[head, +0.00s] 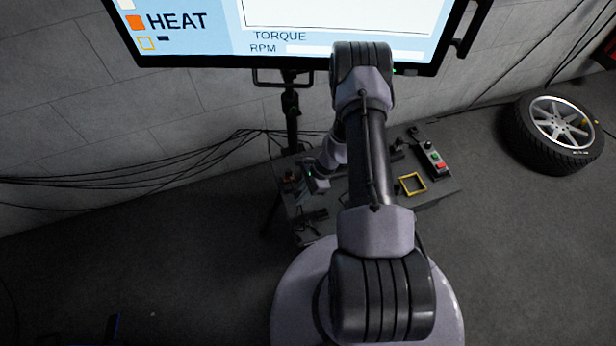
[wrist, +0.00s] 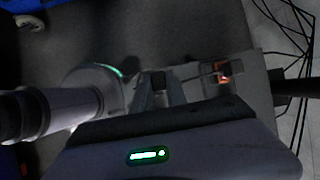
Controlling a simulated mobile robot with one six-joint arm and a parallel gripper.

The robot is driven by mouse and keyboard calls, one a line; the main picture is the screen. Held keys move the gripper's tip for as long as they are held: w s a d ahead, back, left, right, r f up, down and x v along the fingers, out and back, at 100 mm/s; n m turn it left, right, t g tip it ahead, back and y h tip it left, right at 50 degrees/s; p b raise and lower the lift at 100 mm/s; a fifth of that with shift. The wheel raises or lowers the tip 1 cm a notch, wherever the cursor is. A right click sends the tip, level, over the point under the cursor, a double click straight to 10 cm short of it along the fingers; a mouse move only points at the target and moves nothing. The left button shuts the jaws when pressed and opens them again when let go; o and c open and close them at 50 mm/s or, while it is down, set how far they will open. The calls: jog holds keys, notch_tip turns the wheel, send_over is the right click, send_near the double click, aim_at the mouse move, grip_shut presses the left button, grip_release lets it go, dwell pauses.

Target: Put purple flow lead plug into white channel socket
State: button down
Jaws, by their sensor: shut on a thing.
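My gripper (head: 318,184) is low over the left part of the dark bench (head: 437,190) in the head view, partly behind my arm. In the wrist view its two fingers (wrist: 159,88) are close together, shut on a small dark thing (wrist: 158,78) between the tips. Its colour is too dark to read, so I cannot tell whether it is the purple flow lead plug. I cannot make out the white channel socket in either view.
A yellow square frame (head: 412,184) and a control box with red and green buttons (head: 434,160) are on the bench's right side. An orange-lit box (wrist: 224,73) shows in the wrist view. A screen (head: 290,35) stands behind; a wheel (head: 552,130) lies at right.

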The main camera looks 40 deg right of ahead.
jog(key=shift+w+d+b, duration=0.2)
jog(key=shift+w+b, duration=0.05)
jog(key=shift+w, duration=0.45)
jog(key=shift+w+d+b, duration=0.2)
jog(key=shift+w, duration=0.5)
jog(key=shift+w+d+b, duration=0.2)
jog(key=shift+w+b, duration=0.05)
jog(key=shift+w, duration=0.45)
jog(key=s+d+b, duration=0.1)
jog(key=s+d, duration=0.1)
jog(key=d, duration=0.5)
jog(key=shift+d+b, duration=0.15)
jog(key=shift+b, duration=0.25)
jog(key=w+b, duration=0.1)
jog(key=w, duration=0.1)
jog(key=w+d+b, duration=0.1)
jog(key=w+b, duration=0.3)
jog(key=shift+w+d+f, duration=0.2)
jog(key=shift+d, duration=0.2)
jog(key=shift+w+d+r+b, duration=0.2)
jog(key=shift+w+b, duration=0.15)
jog(key=shift+w, duration=0.15)
jog(key=shift+f, duration=0.1)
